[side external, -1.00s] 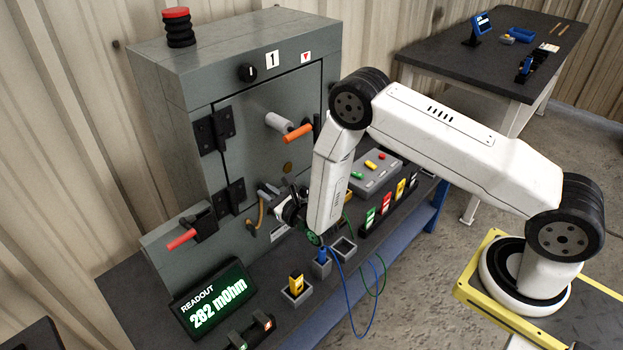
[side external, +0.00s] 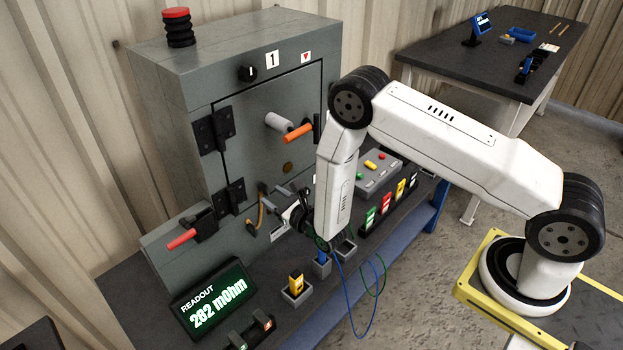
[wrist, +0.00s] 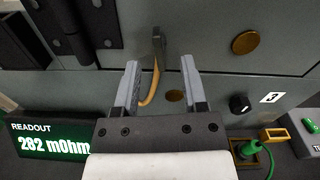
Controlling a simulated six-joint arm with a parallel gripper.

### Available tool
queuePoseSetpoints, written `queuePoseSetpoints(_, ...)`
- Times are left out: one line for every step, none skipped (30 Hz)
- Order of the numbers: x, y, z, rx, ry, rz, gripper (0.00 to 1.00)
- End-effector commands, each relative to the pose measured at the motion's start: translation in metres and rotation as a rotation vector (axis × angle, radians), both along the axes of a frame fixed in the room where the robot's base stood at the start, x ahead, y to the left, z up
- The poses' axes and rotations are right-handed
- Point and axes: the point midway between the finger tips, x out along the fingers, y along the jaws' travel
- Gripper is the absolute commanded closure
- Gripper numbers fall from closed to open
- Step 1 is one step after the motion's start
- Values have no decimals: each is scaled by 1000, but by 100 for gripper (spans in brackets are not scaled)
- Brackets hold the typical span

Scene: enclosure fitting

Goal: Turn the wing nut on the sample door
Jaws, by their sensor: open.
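A small dark grey upright piece (wrist: 158,40), which may be the wing nut, stands at the top end of a tan strap on the grey cabinet front. In the wrist view it lies just beyond my fingertips, roughly centred between them. The tan strap (wrist: 152,85) hangs below it and also shows in the side view (side external: 261,214). The sample door (side external: 265,140) looks closed. My gripper (wrist: 160,75) is open and empty, facing the cabinet low on its front; it also shows in the side view (side external: 276,194). The side view does not show the nut clearly.
An orange-tipped handle (side external: 298,132) and a red-tipped lever (side external: 182,238) stick out from the cabinet. The readout (side external: 211,300) shows 282 mOhm. Holders with a yellow block (side external: 296,284) and a blue plug (side external: 322,256) stand below; blue and green cables hang over the bench edge.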

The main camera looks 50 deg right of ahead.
Motion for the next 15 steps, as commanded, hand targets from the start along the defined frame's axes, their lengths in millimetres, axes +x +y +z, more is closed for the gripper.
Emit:
queuePoseSetpoints(-7,0,0,0,3,0,45)
queuePoseSetpoints(-10,1,0,0,2,1,45)
queuePoseSetpoints(-16,1,0,0,2,1,45)
queuePoseSetpoints(-19,1,0,0,2,1,45)
queuePoseSetpoints(-23,1,0,0,2,1,45)
queuePoseSetpoints(-28,0,0,0,2,1,45)
queuePoseSetpoints(-31,0,0,0,2,1,45)
queuePoseSetpoints(-35,0,0,0,2,1,45)
queuePoseSetpoints(-39,0,0,1,2,1,45)
queuePoseSetpoints(-41,0,0,1,2,1,45)
queuePoseSetpoints(-44,0,0,1,1,1,45)
queuePoseSetpoints(-46,0,0,1,1,1,45)
queuePoseSetpoints(-48,0,0,1,1,1,45)
queuePoseSetpoints(-49,0,0,1,1,1,45)
queuePoseSetpoints(-51,0,0,1,1,0,45)
